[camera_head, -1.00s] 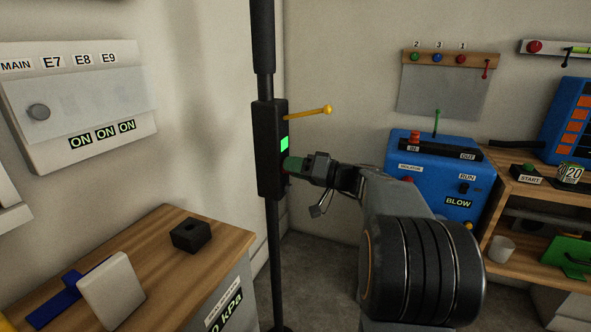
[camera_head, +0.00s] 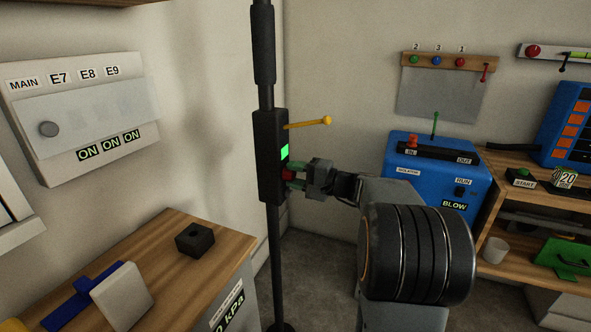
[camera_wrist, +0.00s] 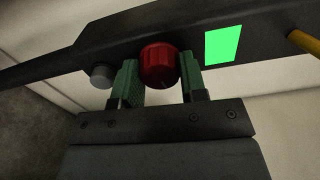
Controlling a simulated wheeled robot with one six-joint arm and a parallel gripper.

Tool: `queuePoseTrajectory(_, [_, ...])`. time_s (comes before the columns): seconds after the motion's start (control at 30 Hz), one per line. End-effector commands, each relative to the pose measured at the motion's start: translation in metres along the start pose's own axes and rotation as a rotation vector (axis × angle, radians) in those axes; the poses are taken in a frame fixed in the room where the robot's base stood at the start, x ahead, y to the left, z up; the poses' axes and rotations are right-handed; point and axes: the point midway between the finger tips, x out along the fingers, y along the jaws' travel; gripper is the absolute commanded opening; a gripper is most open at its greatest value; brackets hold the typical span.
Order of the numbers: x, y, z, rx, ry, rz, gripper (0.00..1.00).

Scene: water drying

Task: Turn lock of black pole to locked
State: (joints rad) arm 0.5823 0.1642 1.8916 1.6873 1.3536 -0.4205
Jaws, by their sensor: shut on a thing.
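The black pole (camera_head: 264,50) stands upright in the head view, with a black box (camera_head: 268,130) on it. A red round knob (camera_head: 289,174) sits on the box; in the wrist view it is a ribbed red knob (camera_wrist: 160,62). My gripper (camera_head: 294,175) is at the knob, its green fingers on either side of it and shut on it. The fingers (camera_wrist: 160,84) flank the knob in the wrist view. A bright green indicator (camera_head: 285,152) is lit above the knob. A yellow lever (camera_head: 312,124) sticks out to the right, higher up.
A wooden-topped cabinet (camera_head: 215,240) with a black block (camera_head: 195,240) stands at lower left. A wall panel (camera_head: 90,110) hangs at left. A blue machine (camera_head: 430,165) and wooden shelf (camera_head: 525,195) stand at right. A small grey button (camera_wrist: 102,76) lies left of the knob.

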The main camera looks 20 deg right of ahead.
Motion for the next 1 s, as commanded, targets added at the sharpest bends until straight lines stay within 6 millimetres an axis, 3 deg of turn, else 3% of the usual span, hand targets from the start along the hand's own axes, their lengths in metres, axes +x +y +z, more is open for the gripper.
queuePoseTrajectory(0.4, [-0.0001, -0.0010, -0.0002, 0.175, 0.000, 0.000, 0.15])
queuePoseTrajectory(0.97, [-0.0001, 0.0000, -0.0002, 0.201, 0.001, -0.001, 0.15])
queuePoseTrajectory(1.0, [-0.0001, 0.0000, -0.0002, 0.201, 0.001, 0.000, 0.40])
